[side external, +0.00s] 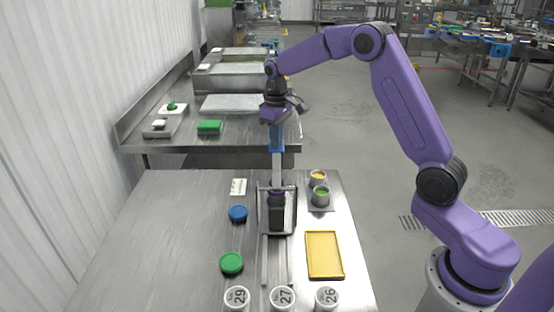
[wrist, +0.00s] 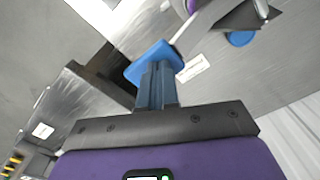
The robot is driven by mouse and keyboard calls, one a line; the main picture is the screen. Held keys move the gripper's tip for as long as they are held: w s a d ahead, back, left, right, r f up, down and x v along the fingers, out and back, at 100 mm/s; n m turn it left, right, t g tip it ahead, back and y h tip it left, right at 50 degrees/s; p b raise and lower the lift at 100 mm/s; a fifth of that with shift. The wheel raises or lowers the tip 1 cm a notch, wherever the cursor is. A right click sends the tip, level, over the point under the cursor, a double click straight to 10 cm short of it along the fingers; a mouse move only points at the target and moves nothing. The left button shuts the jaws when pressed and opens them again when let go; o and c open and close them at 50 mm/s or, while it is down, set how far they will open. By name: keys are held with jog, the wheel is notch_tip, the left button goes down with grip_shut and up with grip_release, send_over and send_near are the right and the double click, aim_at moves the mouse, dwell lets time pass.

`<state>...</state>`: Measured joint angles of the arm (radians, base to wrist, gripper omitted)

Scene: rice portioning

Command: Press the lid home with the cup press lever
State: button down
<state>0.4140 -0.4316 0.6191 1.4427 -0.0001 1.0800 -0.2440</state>
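The cup press (side external: 264,215) stands on the near steel table, with a dark ram in its metal frame. Its grey lever (side external: 277,168) runs up and away from the frame to a blue end. My gripper (side external: 277,128) is at that blue end, above the far side of the press. In the wrist view, my fingers (wrist: 156,78) are close together and meet the blue lever end (wrist: 134,72); a firm grip cannot be made out. The lid and cup under the ram are hidden.
A blue lid (side external: 238,213) and a green lid (side external: 232,263) lie left of the press. Filled cups (side external: 321,197) and a yellow tray (side external: 325,255) are at right. Numbered white containers (side external: 282,297) line the front. The table's left part is clear. Another bench (side external: 230,137) stands behind.

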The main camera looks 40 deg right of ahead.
jog(key=shift+f, duration=0.5)
dwell(1.2)
jog(key=shift+s+a+r, duration=0.1)
jog(key=shift+r, duration=1.35)
jog(key=shift+s+a+r, duration=0.1)
jog(key=shift+r, duration=1.35)
